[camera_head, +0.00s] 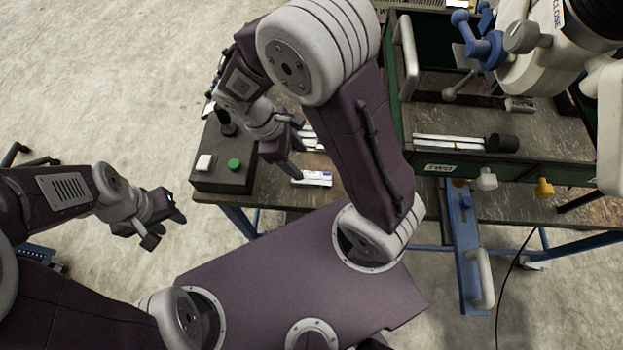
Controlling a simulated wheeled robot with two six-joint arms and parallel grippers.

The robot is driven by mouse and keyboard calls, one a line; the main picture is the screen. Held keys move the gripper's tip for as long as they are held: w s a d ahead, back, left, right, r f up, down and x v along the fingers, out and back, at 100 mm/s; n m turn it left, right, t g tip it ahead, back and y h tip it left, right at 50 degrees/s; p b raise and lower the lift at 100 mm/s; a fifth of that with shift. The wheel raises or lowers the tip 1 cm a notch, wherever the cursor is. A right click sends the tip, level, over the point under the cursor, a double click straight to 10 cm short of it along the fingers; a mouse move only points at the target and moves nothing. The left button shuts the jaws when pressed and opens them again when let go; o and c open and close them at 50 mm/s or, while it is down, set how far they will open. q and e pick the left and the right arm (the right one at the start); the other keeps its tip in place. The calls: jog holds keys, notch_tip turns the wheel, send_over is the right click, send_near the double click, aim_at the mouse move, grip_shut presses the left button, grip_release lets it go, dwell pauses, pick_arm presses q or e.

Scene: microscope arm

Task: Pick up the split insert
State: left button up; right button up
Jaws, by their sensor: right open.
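I cannot say for sure which thing is the split insert. A small white piece with red and blue marks (316,179) lies on the worn bench top (283,190), and more white pieces (309,141) lie behind it, partly hidden by my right arm. My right gripper (296,152) is open and low over the bench, with one fingertip close to the marked white piece. I cannot tell whether they touch. My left gripper (167,229) is over the floor left of the bench, its fingers apart and empty.
At right is a green-walled tray (558,170) holding white strips (447,142) and a black cylinder (502,143). A white microscope arm (548,66) overhangs it.

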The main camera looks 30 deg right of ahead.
aim_at(312, 177)
jog(key=x, duration=0.3)
jog(key=shift+d+f+b, duration=0.15)
jog(key=shift+f+b, duration=0.15)
jog(key=x, duration=0.3)
jog(key=b+x, duration=0.1)
jog(key=x, duration=0.1)
jog(key=shift+a+f, duration=0.25)
jog(key=shift+f, duration=0.05)
grip_shut()
jog(key=shift+r, duration=0.1)
dwell(0.7)
